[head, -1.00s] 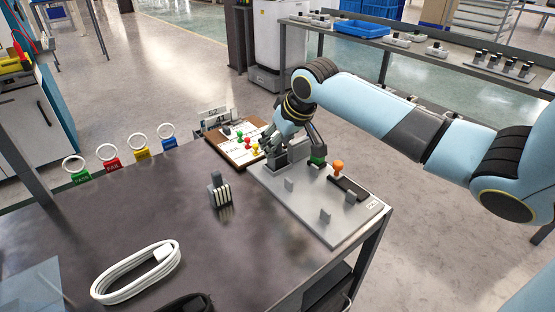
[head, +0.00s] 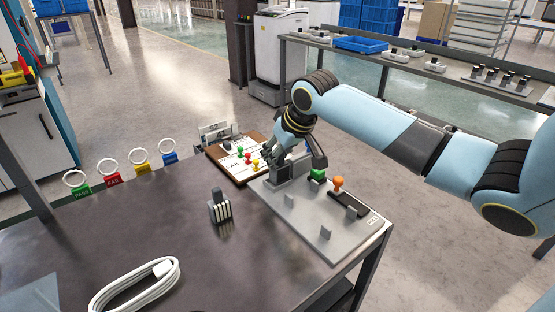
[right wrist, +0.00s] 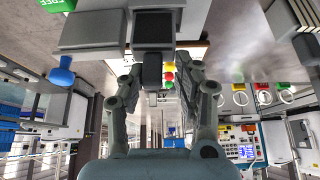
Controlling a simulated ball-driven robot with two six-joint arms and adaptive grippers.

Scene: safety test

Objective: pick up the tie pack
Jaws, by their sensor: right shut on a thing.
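A small dark pack with pale stripes (head: 219,208) stands upright on the dark table, left of the grey fixture plate; it looks like the tie pack. My right gripper (head: 291,168) is low over the far left part of that plate, apart from the pack. In the right wrist view its fingers (right wrist: 152,80) close in on a dark block (right wrist: 152,68), and it is shut on this. The fingers partly hide the block, and I cannot tell what it is. My left gripper is not in view.
A coiled white cable (head: 135,283) lies in front. Coloured tags (head: 113,180) line the far left edge.

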